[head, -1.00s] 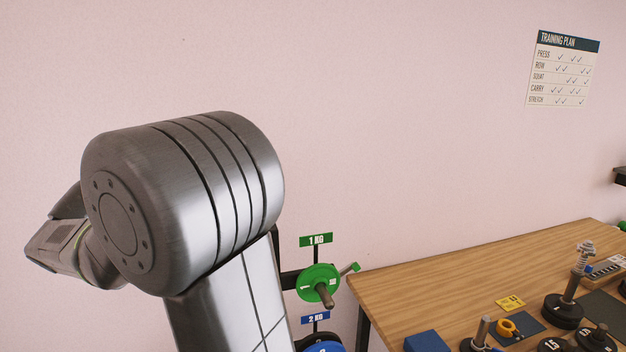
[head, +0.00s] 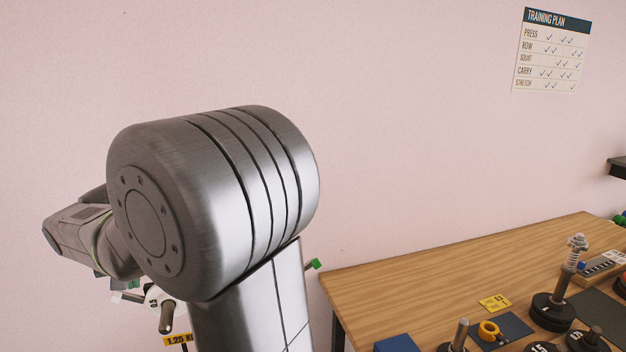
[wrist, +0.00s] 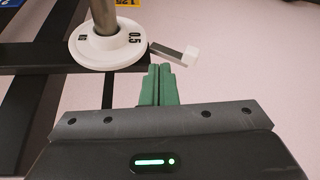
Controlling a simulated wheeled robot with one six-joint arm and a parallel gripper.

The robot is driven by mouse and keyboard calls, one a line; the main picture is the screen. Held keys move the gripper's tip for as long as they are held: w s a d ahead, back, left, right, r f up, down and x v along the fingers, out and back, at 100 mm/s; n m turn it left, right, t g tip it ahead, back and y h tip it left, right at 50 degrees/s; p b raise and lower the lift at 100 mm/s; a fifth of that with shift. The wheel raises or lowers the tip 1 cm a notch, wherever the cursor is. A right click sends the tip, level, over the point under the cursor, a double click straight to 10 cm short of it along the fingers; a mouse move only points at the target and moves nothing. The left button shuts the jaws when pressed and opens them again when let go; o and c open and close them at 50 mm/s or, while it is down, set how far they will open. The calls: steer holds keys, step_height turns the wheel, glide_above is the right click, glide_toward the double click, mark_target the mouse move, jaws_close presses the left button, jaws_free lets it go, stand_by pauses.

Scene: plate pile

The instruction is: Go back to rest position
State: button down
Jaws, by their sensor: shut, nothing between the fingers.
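My gripper (wrist: 158,85) shows in the wrist view with its green fingers shut together and nothing between them. A white 0.5 plate (wrist: 83,50) hangs on a metal peg just ahead and to the left of the fingers, apart from them. In the head view my arm is folded across the left half, and the gripper's fingertips are mostly hidden behind it. A white plate on a peg (head: 154,296) shows beneath the arm at the lower left.
A dark rack (wrist: 35,55) is close to my gripper. A 1.25 label (head: 179,339) shows low.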

steer(key=s+d+r+g+y+b, duration=0.1)
steer(key=d+r+y+b, duration=0.3)
steer(key=d+r, duration=0.3)
steer(key=shift+d+r+m+b, duration=0.2)
steer(key=shift+d+m+b, duration=0.2)
steer(key=shift+d+b, duration=0.3)
stand_by(0.4)
